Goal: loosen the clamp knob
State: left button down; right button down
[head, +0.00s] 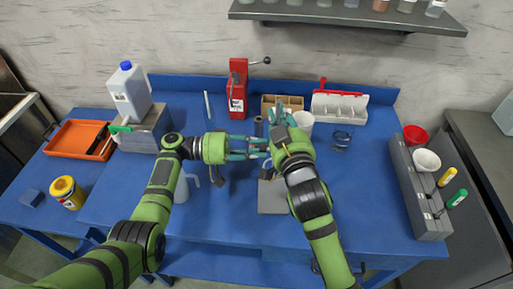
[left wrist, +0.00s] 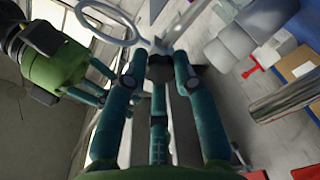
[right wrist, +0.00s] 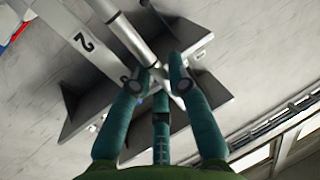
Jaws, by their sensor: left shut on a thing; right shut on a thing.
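In the left wrist view, my left gripper (left wrist: 158,72) has its fingers closed around a small dark knob (left wrist: 160,63), below a pale metal fitting with a ring (left wrist: 103,20). The grey base plate (head: 272,197) also shows in the head view. There my left gripper (head: 262,147) points right, and my right gripper (head: 276,117) is just beyond it. The hands hide the knob and most of the rod.
A red press (head: 237,92), a wooden box (head: 285,99), a white tray (head: 340,108) and a glass beaker (head: 342,139) stand behind or to the right. A grey rack (head: 414,195) lines the right edge. The front of the blue table is mostly clear.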

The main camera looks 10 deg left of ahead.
jog(key=shift+a, duration=0.1)
pick_arm(q)
jog(key=n, duration=1.4)
jog(key=shift+r, duration=0.1)
dwell(0.5)
jog(key=c, duration=1)
grip_release()
jog(key=a, duration=0.8)
jog(key=s+a, duration=0.1)
jog(key=a, duration=0.3)
